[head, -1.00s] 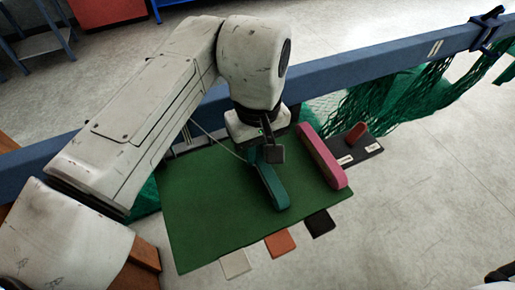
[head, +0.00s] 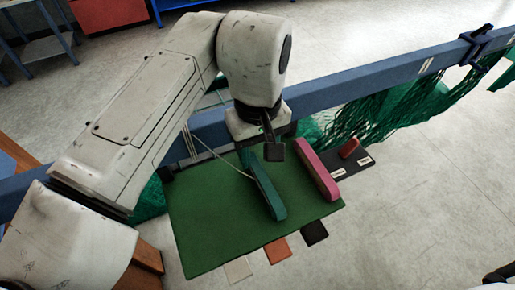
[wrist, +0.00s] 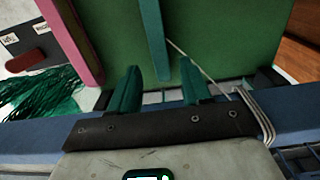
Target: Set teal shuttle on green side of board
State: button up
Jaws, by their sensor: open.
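The teal shuttle (head: 266,193) lies lengthwise on the green board (head: 209,213), with its near end toward the board's front edge. In the wrist view the shuttle (wrist: 153,36) reaches down to between the fingertips of my gripper (wrist: 158,70). The gripper is open, and a gap shows on each side of the shuttle. In the head view my gripper (head: 272,152) is over the shuttle's far end and partly hides it. A pink shuttle (head: 317,171) lies along the board's right edge.
A blue rail (head: 355,90) runs behind the board, with green netting (head: 375,115) hanging from it. A dark plate (head: 364,163) with a red piece (head: 349,147) and labels is at the right. White, orange and black squares lie along the front edge. A thin cord crosses the board.

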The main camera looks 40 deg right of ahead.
aim_at(258, 168)
notch_tip(258, 168, up, 7)
jog(key=shift+f+p, duration=0.2)
jog(key=shift+p, duration=0.15)
dwell(2.2)
